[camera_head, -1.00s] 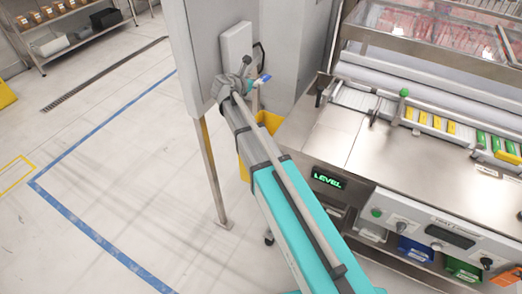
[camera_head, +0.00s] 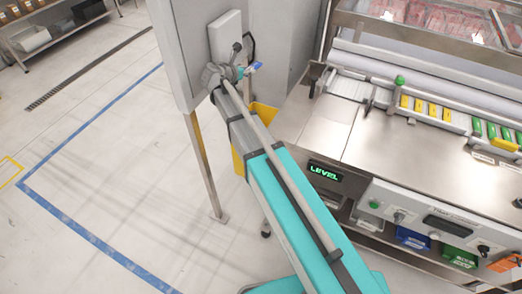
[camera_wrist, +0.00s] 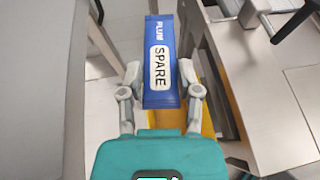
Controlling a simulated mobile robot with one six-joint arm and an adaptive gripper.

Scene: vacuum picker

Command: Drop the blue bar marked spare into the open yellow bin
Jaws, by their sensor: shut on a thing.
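The blue bar (camera_wrist: 160,62), with a white label reading SPARE, is between the fingers of my gripper (camera_wrist: 158,78) in the wrist view. My gripper is shut on it. In the head view my gripper (camera_head: 246,70) is at the far end of my teal arm, with the blue bar (camera_head: 256,66) small at its tip. The yellow bin (camera_head: 263,117) stands on the floor beside the machine, partly hidden behind my arm. In the wrist view the bin (camera_wrist: 208,128) shows below and to the right of the bar, largely covered by the gripper. The bar is held above the floor.
A grey cabinet (camera_head: 190,50) on a metal leg stands close to the left of my gripper. The steel machine counter (camera_head: 330,125) is at the right, with yellow and green bars in a rack (camera_head: 430,108). Open floor lies at the left.

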